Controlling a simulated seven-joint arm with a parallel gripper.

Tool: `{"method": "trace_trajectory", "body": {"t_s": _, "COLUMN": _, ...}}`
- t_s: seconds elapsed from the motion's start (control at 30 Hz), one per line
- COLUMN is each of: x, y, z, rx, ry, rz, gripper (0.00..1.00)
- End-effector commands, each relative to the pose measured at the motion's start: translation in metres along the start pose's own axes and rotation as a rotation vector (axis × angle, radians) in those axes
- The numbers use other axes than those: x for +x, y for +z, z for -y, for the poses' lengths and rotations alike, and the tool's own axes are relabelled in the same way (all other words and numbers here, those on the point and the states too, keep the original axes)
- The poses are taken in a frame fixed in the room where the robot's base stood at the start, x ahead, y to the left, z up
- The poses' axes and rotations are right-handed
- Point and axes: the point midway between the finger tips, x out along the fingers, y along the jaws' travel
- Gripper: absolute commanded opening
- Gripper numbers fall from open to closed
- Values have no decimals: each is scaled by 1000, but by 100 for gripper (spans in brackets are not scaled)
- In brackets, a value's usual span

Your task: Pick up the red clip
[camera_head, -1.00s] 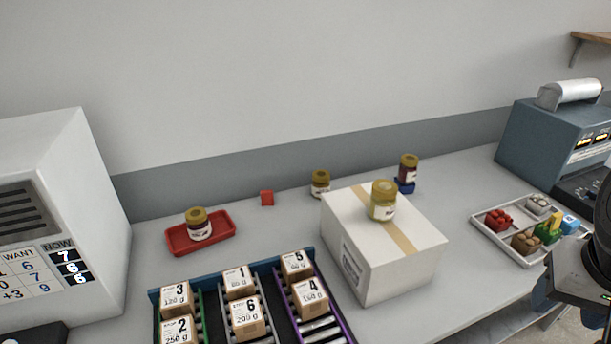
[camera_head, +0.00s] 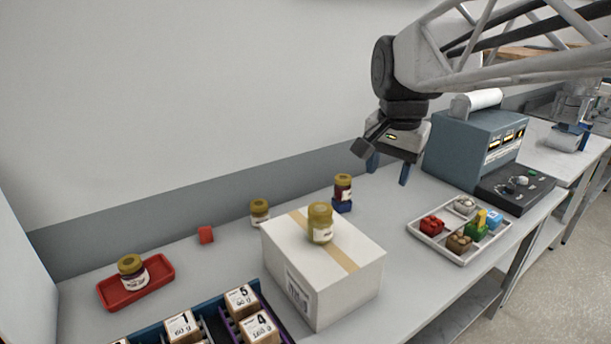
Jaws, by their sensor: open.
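A small plain red block (camera_head: 205,235) stands on the counter near the back wall, left of the carton. A red piece (camera_head: 432,225) sits in the left compartment of the white divided tray on the right. I cannot tell from its shape which of these two is the red clip. My gripper (camera_head: 389,169) is open and empty, with its blue fingers pointing down. It is raised above the counter, right of the dark jar and up and left of the divided tray, well apart from both red things.
A taped white carton (camera_head: 335,285) bears a jar (camera_head: 320,222). A jar (camera_head: 259,211) stands behind it, and a dark jar (camera_head: 343,187) sits on a blue block (camera_head: 342,205). A red tray (camera_head: 110,294) holds another jar. The divided tray (camera_head: 470,259) is near the blue-grey machine (camera_head: 460,150).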

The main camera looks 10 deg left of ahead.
Motion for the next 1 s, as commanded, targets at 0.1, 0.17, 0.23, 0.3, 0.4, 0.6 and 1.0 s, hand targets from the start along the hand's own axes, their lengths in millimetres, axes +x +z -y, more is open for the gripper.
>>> {"method": "trace_trajectory", "body": {"t_s": 0.1, "x": 2, "y": -12, "z": 40, "rx": 44, "ry": 3, "rz": 13, "gripper": 53}}
{"method": "trace_trajectory", "body": {"t_s": 0.17, "x": 3, "y": -16, "z": 60, "rx": 70, "ry": 6, "rz": 20, "gripper": 53}}
{"method": "trace_trajectory", "body": {"t_s": 0.23, "x": 5, "y": -21, "z": 83, "rx": 100, "ry": 10, "rz": 28, "gripper": 53}}
{"method": "trace_trajectory", "body": {"t_s": 0.3, "x": 8, "y": -25, "z": 107, "rx": 130, "ry": 13, "rz": 34, "gripper": 53}}
{"method": "trace_trajectory", "body": {"t_s": 0.4, "x": 12, "y": -28, "z": 141, "rx": 173, "ry": 18, "rz": 43, "gripper": 53}}
{"method": "trace_trajectory", "body": {"t_s": 0.6, "x": 24, "y": -29, "z": 211, "rx": 259, "ry": 34, "rz": 59, "gripper": 53}}
{"method": "trace_trajectory", "body": {"t_s": 1.0, "x": 62, "y": -5, "z": 354, "rx": 430, "ry": 71, "rz": 81, "gripper": 53}}
